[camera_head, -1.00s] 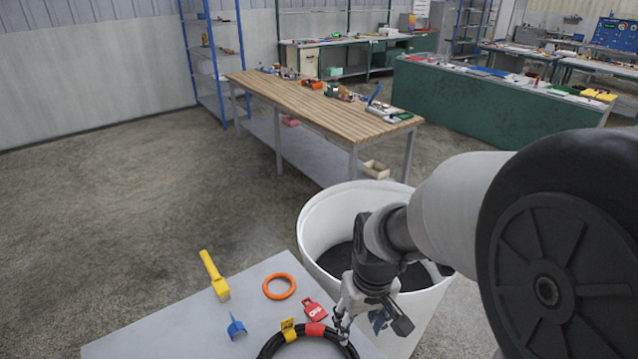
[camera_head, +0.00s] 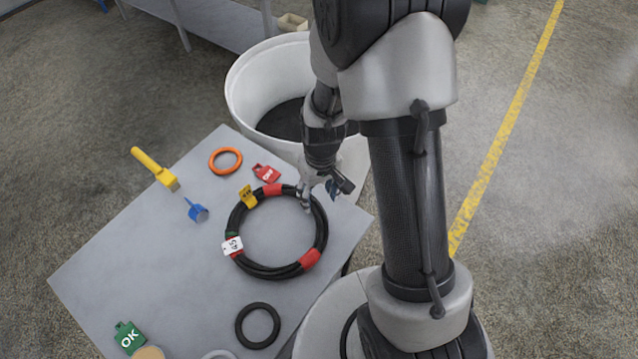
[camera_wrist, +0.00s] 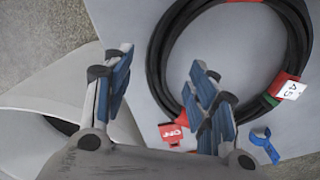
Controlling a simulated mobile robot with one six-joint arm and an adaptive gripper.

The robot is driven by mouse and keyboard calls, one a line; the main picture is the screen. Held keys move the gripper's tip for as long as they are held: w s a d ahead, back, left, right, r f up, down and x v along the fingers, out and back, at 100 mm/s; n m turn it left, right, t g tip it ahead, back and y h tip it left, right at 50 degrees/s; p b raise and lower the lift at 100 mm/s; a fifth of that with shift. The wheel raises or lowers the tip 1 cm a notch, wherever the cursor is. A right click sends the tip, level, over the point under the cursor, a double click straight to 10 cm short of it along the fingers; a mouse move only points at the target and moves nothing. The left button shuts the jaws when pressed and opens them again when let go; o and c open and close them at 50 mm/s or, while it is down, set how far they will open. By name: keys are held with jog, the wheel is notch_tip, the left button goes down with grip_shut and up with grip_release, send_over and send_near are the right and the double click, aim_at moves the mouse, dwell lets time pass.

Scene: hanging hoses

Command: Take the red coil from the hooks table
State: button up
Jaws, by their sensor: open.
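The coil is a black hose ring (camera_head: 321,230) with red bands, lying flat on the grey table. It bears a white label (camera_head: 232,246) and a yellow tag (camera_head: 248,197). My gripper (camera_head: 318,190) is open at the coil's upper right side. In the wrist view, my gripper (camera_wrist: 160,70) has one finger outside the ring and one inside, with the coil's hose (camera_wrist: 156,65) between them in the picture. I cannot tell how far down the fingers reach. The coil's top right part is partly hidden by the gripper.
The table (camera_head: 150,250) also holds an orange ring (camera_head: 212,163), a red tag (camera_head: 266,173), a yellow-handled tool (camera_head: 148,160), a blue clip (camera_head: 197,212), a black ring (camera_head: 240,330) and a green OK tag (camera_head: 128,337). A white bin (camera_head: 243,88) stands behind.

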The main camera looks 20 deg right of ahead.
aim_at(317, 208)
notch_tip(317, 208, down, 7)
jog(key=shift+a+f+b, duration=0.1)
jog(key=shift+a+b, duration=0.05)
jog(key=shift+b, duration=0.9)
jog(key=shift+c, duration=0.3)
grip_shut()
dwell(0.3)
dwell(0.8)
